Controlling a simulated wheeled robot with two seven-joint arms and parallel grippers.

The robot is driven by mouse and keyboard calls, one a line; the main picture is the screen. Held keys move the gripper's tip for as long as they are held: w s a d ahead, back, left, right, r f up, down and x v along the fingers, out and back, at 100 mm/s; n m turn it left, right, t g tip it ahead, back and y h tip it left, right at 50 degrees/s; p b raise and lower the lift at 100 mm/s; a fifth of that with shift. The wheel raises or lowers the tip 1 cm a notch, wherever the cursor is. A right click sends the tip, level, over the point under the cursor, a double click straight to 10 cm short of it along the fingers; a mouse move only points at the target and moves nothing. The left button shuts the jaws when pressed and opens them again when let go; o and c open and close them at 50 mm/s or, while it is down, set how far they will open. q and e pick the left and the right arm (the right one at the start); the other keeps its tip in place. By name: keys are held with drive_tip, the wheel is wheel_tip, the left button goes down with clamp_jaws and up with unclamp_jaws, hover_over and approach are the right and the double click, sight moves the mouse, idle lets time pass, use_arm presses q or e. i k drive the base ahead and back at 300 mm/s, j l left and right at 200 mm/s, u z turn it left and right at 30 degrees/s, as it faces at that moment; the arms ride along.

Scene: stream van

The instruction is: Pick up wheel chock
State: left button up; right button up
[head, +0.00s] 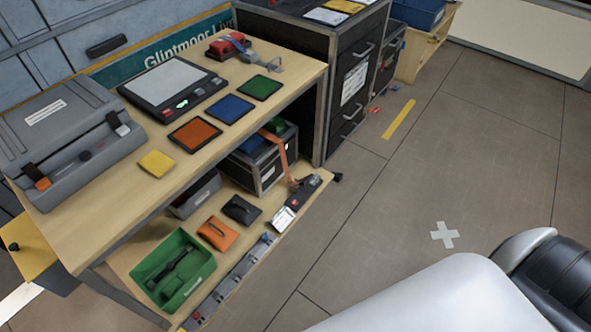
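No object is clearly marked as the wheel chock. An orange block with a dark handle-like strip (218,234) lies on the lower shelf of the wooden bench and could be it. A similar black block (241,209) lies just behind it, apart from it; I cannot tell which is the chock. Both are small in view, so their exact shape is unclear. Neither of my grippers is in view. White and black parts of my own body fill the lower right corner.
A green tray (208,267) stands left of the blocks, with a grey strip (230,285) along the shelf's front edge. A black crate (277,170) stands behind. The bench top (90,228) overhangs the shelf.

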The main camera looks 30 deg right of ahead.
sight(338, 176)
drive_tip(key=i+l+u, duration=0.2)
drive_tip(key=l+u, duration=0.25)
drive_tip(key=l, duration=0.35)
drive_tip(key=l+u, duration=0.4)
drive_tip(key=l, duration=0.4)
drive_tip(key=l+u, duration=0.45)
drive_tip(key=l, duration=0.4)
